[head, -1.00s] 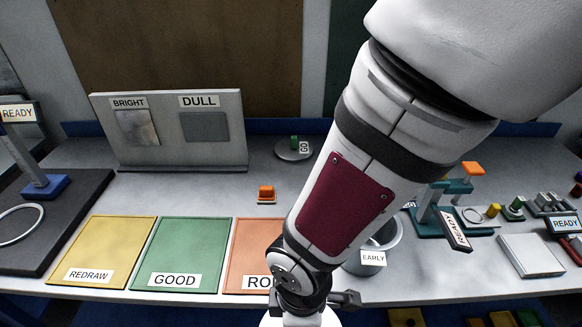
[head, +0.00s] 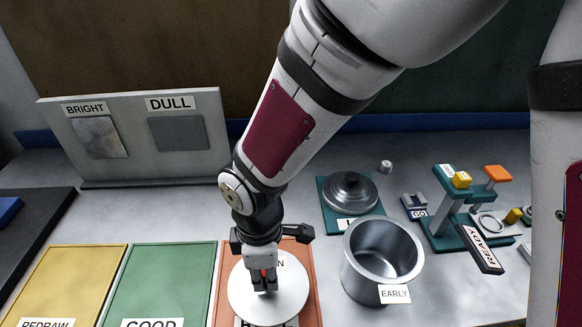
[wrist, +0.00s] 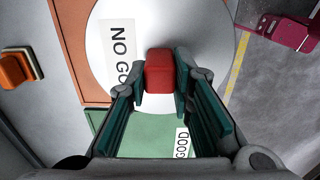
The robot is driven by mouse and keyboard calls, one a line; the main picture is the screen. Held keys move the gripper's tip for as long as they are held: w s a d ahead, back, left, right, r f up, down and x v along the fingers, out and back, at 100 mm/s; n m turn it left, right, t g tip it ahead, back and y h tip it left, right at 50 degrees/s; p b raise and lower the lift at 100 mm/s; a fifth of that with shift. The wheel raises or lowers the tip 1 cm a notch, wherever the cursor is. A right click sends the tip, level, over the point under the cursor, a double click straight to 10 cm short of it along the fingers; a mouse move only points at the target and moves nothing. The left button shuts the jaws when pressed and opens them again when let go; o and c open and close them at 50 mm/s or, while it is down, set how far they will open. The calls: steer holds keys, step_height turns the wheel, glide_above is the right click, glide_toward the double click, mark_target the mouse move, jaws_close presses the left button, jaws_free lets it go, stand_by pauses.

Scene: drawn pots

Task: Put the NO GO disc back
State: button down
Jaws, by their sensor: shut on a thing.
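The NO GO disc (wrist: 210,35) is a white round plate with a red block-shaped grip (wrist: 159,72) on top and its label beside the grip in the wrist view. My gripper (head: 264,284) is shut on that red grip. In the head view the disc (head: 297,295) lies over the orange mat (head: 311,268), covering most of it. I cannot tell whether the disc touches the mat or hangs above it. The label is mostly hidden by my gripper in the head view.
The green GOOD mat (head: 165,280) and yellow REDRAW mat (head: 75,285) lie to the left. The EARLY metal pot (head: 360,280) stands close on the right. The BRIGHT/DULL board (head: 140,160) stands behind the mats.

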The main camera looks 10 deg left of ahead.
steer(key=w, duration=0.1)
steer(key=w+a, duration=0.1)
steer(key=w+b, duration=0.1)
steer(key=shift+a+f, duration=0.2)
steer(key=shift+a, duration=0.1)
steer(key=shift+f+b, duration=1)
steer(key=shift+f, duration=0.7)
steer(key=shift+f, duration=0.15)
steer(key=c, duration=1.4)
jaws_free()
